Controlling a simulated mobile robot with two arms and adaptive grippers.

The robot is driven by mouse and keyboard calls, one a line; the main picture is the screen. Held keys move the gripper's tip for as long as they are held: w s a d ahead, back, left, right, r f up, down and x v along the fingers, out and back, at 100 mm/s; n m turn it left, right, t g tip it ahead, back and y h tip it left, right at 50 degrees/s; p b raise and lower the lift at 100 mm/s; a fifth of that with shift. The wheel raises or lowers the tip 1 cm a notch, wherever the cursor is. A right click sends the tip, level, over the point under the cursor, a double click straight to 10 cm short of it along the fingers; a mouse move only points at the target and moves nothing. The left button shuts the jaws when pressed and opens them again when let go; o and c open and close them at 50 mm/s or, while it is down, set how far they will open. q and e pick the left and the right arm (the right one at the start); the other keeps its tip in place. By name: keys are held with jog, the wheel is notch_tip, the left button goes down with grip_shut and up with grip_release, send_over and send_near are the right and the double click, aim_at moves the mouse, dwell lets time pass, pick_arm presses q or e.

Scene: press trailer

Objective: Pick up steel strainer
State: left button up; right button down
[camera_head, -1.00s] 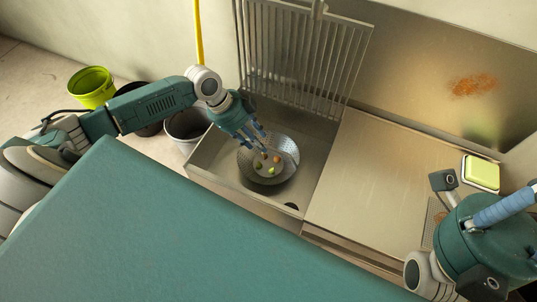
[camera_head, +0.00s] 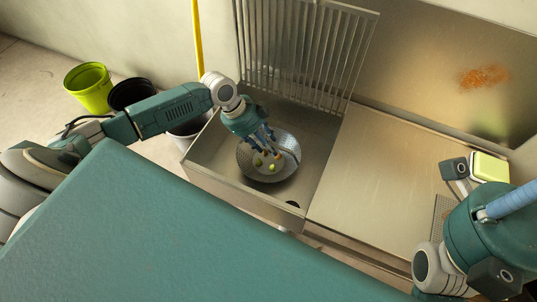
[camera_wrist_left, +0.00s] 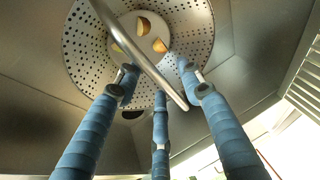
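The steel strainer (camera_head: 256,174) is a round perforated bowl inside the metal sink basin (camera_head: 318,170). Its bowl also shows in the left wrist view (camera_wrist_left: 84,42), with a few orange and pale food pieces in it. A thin steel bar (camera_wrist_left: 140,58), apparently its handle, crosses the bowl diagonally. My left gripper (camera_head: 272,152) is over the strainer's far side. In the left wrist view its three blue fingers (camera_wrist_left: 158,88) are spread, with the bar between them. Contact cannot be told. My right gripper (camera_head: 490,205) is at the right edge, partly out of frame.
The steel drainboard (camera_head: 370,180) right of the basin is mostly clear, with a yellow-green sponge (camera_head: 490,167) at its far right. A slatted rack (camera_head: 300,55) stands behind the basin. Lime (camera_head: 88,90) and black (camera_head: 130,94) buckets stand on the floor at left.

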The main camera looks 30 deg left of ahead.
pick_arm(q)
jog(key=shift+f, duration=0.25)
dwell(0.3)
grip_shut()
